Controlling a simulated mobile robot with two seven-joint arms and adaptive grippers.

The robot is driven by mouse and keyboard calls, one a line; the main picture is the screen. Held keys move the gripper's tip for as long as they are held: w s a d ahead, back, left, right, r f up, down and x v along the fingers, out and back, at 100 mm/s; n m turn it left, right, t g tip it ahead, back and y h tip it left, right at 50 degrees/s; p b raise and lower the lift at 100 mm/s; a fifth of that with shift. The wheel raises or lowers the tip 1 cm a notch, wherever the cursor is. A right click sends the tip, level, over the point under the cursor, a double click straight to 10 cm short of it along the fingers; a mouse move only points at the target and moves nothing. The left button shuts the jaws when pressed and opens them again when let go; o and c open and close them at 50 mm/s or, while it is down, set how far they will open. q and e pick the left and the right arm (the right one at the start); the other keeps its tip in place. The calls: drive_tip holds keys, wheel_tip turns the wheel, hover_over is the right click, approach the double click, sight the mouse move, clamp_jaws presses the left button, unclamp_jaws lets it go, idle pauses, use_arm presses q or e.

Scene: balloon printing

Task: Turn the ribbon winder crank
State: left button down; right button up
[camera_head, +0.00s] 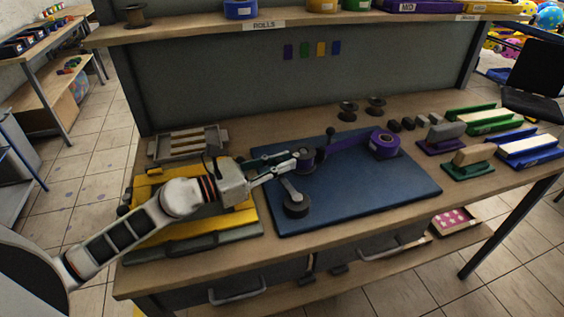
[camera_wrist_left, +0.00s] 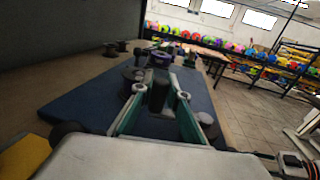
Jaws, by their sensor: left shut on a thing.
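The ribbon winder (camera_head: 295,203) stands on the blue mat (camera_head: 350,190), with a dark round base and a grey arm. Purple ribbon (camera_head: 345,146) runs from near the winder's upper part to a purple roll (camera_head: 385,143) on the mat's right; purple also shows in the left wrist view (camera_wrist_left: 160,59). My left gripper (camera_head: 297,162) reaches in from the left at the winder's upper part. In the left wrist view its fingers (camera_wrist_left: 158,103) are closed about a dark upright cylinder, which looks like the crank handle (camera_wrist_left: 158,92). The gripper hides part of the winder. My right gripper is not in view.
A yellow and grey device (camera_head: 237,220) lies under my left arm. Two dark spools (camera_head: 347,111) stand behind the mat. Purple, green and blue block holders (camera_head: 468,160) line the right side. A shelf (camera_head: 200,28) runs above the back.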

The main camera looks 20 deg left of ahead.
use_arm(q)
drive_tip(key=c, duration=1.9)
unclamp_jaws()
drive_tip(key=shift+v, duration=3.8)
